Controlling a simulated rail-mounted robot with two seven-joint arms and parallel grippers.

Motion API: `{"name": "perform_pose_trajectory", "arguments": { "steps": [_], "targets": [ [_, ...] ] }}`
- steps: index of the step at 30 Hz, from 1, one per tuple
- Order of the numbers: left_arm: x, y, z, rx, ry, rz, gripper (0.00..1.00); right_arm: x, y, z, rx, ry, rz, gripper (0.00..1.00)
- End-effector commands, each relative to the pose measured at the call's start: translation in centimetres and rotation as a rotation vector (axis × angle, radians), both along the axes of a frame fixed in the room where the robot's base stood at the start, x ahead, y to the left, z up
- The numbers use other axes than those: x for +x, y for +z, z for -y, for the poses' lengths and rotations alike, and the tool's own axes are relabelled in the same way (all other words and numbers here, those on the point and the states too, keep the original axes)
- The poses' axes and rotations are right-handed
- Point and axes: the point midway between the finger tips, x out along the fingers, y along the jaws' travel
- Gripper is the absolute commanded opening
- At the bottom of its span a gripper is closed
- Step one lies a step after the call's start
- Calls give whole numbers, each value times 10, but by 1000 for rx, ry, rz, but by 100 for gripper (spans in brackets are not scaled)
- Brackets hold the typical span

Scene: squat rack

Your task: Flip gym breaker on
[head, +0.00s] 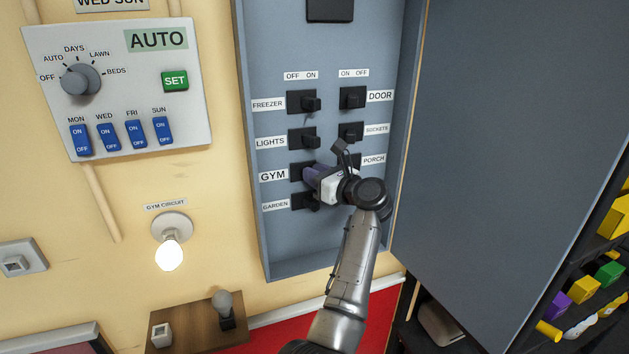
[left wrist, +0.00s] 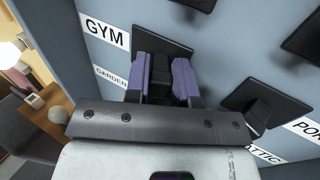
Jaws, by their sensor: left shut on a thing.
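The gym breaker (head: 297,172) is a black switch beside the GYM label in the left column of the grey-blue panel. My left gripper (head: 315,178) covers most of it in the head view. In the left wrist view, the purple fingers (left wrist: 160,80) are shut on the black toggle of the gym breaker (left wrist: 160,46), one on each side. The toggle's exact position is hard to tell. The bulb (head: 169,254) under the GYM CIRCUIT label glows white. My right gripper is not in view.
The freezer (head: 303,102), lights (head: 303,139) and garden (head: 304,201) breakers sit close above and below. A second column holds the door breaker (head: 352,97) and others. The open cabinet door (head: 510,140) stands to the right. A timer box (head: 118,88) hangs at the left.

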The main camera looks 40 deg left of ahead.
Motion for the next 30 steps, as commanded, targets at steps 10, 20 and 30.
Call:
{"name": "perform_pose_trajectory", "arguments": {
  "steps": [10,20,30],
  "targets": [
    [1,-1,0,-2,9,-1,0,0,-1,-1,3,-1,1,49],
    [0,-1,0,-2,9,-1,43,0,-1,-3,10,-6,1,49],
    [0,-1,2,-1,8,0,49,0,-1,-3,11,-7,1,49]
  ]
}}
